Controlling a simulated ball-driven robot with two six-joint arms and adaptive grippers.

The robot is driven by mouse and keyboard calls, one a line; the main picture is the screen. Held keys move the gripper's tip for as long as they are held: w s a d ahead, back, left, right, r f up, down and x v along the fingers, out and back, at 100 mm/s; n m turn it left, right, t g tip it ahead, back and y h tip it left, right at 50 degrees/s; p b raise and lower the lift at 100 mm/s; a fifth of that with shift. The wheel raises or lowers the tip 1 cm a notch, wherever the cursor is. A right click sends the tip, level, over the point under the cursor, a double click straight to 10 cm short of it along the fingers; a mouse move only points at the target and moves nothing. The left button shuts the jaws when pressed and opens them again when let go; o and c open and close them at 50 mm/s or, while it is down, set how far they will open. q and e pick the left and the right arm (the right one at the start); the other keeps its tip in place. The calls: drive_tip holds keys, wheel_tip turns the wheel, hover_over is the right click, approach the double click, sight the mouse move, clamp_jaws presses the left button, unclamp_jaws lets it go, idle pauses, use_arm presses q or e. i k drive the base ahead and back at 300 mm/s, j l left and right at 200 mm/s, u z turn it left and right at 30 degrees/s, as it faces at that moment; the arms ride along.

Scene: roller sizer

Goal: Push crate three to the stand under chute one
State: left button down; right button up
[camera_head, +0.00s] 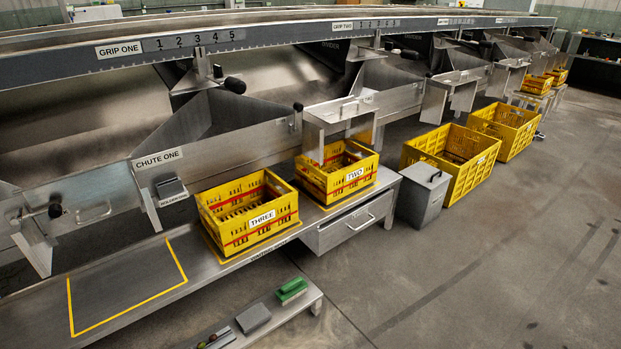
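Crate three (247,213) is a yellow plastic crate with a red stripe and a white "THREE" label. It stands upright on the steel bench (215,272), to the right of an empty yellow-outlined area (125,287). That outlined area lies below and in front of chute one (158,158), which carries a "CHUTE ONE" label. I see several loose brown things inside the crate, too small to tell. Neither of my grippers shows in the head view.
Crate two (338,175) stands close to the right of crate three, above a drawer (347,228). A low front shelf (300,307) holds a green block (291,290) and a grey block (253,318). A grey bin (422,194) and larger yellow crates (450,160) stand farther right. The right floor is clear.

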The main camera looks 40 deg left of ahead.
sight(269, 216)
drive_tip(key=i+l+u, duration=0.1)
drive_tip(key=i+u, duration=0.3)
drive_tip(key=i+l+u, duration=0.25)
drive_tip(key=i+u, duration=0.15)
drive_tip(key=i+l+u, duration=0.4)
drive_tip(key=i, duration=0.15)
